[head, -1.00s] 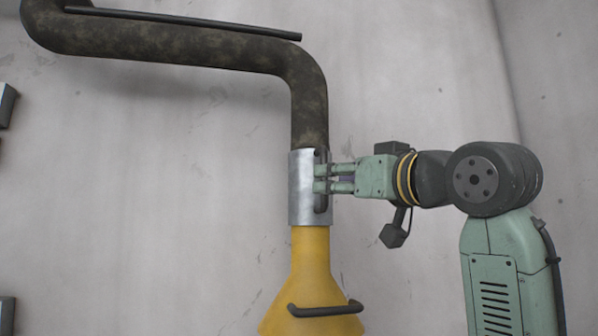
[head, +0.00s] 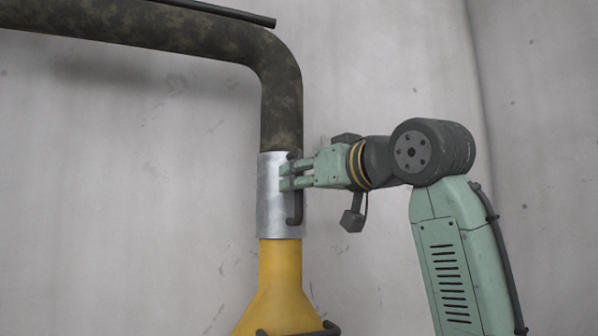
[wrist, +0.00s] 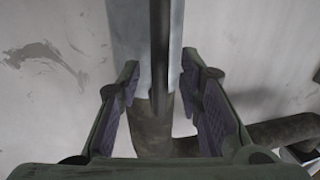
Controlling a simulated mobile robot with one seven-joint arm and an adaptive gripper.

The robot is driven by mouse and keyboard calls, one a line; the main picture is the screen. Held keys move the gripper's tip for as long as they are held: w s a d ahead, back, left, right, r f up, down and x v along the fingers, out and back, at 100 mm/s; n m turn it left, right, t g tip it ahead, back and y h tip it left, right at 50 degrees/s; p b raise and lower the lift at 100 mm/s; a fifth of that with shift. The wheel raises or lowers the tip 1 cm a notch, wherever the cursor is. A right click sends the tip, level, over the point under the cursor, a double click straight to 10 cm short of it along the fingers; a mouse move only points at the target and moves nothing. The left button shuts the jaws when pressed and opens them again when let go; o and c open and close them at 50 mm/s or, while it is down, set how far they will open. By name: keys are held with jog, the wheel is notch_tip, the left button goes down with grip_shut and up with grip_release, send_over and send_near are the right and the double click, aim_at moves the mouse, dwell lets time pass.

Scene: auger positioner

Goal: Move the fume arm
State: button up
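The fume arm has a dark, mottled pipe (head: 281,95) bending down into a silver metal sleeve (head: 270,210), with a yellow hood (head: 280,272) below. A thin dark upright handle (head: 296,212) stands on the sleeve's right side. My gripper (head: 284,178) reaches in from the right, its fingertips over the sleeve at the handle. In the wrist view the handle (wrist: 159,50) runs between the two spread fingers, with visible gaps on both sides. The gripper is open around the handle, not closed on it. The hood's lower edge is cut off in the head view.
A thin dark rod (head: 225,12) runs above the pipe. Another dark bar (head: 300,330) crosses the hood at the bottom edge. The pale wall (head: 120,200) behind is bare, with a corner at the right. The space left of the hood looks clear.

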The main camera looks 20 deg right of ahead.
jog(key=shift+w+a, duration=0.15)
jog(key=shift+w, duration=0.5)
jog(key=shift+c, duration=0.6)
grip_shut()
